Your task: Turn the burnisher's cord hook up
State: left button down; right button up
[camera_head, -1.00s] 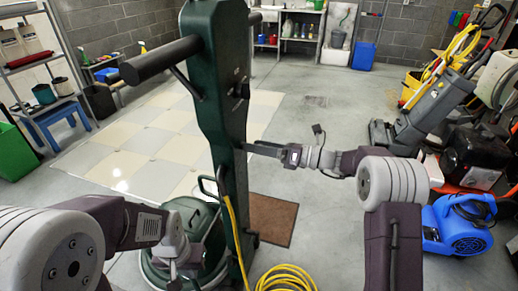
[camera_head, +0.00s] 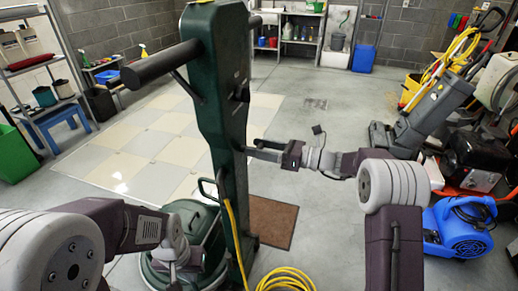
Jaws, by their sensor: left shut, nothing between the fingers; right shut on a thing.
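The burnisher (camera_head: 222,120) stands in the middle, with a tall dark green column, a black handle bar and a round green base. A small black hook-like part (camera_head: 242,94) sticks out high on the column's right side. My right gripper (camera_head: 256,150) reaches in from the right and is shut on a small dark part lower on that side, which I take to be the cord hook. The fingers mostly hide it, so its direction cannot be told. My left gripper (camera_head: 172,275) points down in front of the base, shut and empty.
The yellow cord (camera_head: 285,279) runs down the column and lies coiled on the floor. A brown mat (camera_head: 272,222) lies behind. A blue blower (camera_head: 458,230) and other machines stand at the right. Shelves (camera_head: 40,70) stand at the left.

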jog(key=n, duration=0.2)
jog(key=shift+r+n+b, duration=0.1)
jog(key=shift+n+b, duration=0.25)
jog(key=shift+n, duration=0.05)
jog(key=shift+n+b, duration=0.35)
jog(key=shift+n, duration=0.55)
jog(key=n+b, duration=0.2)
jog(key=n, duration=0.1)
jog(key=n+b, duration=0.1)
jog(key=shift+s+r+n, duration=0.25)
jog(key=shift+r+n, duration=0.05)
jog(key=n+b, duration=0.5)
jog(key=s+n+b, duration=0.1)
jog(key=n+b, duration=0.2)
jog(key=shift+s+a+r, duration=0.1)
jog(key=shift+a+r, duration=0.1)
jog(key=shift+a, duration=0.05)
jog(key=shift+s+a+r+n+b, duration=0.1)
jog(key=shift+s+r+n+b, duration=0.05)
jog(key=shift+n+b, duration=0.7)
jog(key=shift+s+r+n+b, duration=0.1)
jog(key=shift+n+b, duration=0.75)
jog(key=o, duration=1.4)
jog(key=shift+c, duration=0.2)
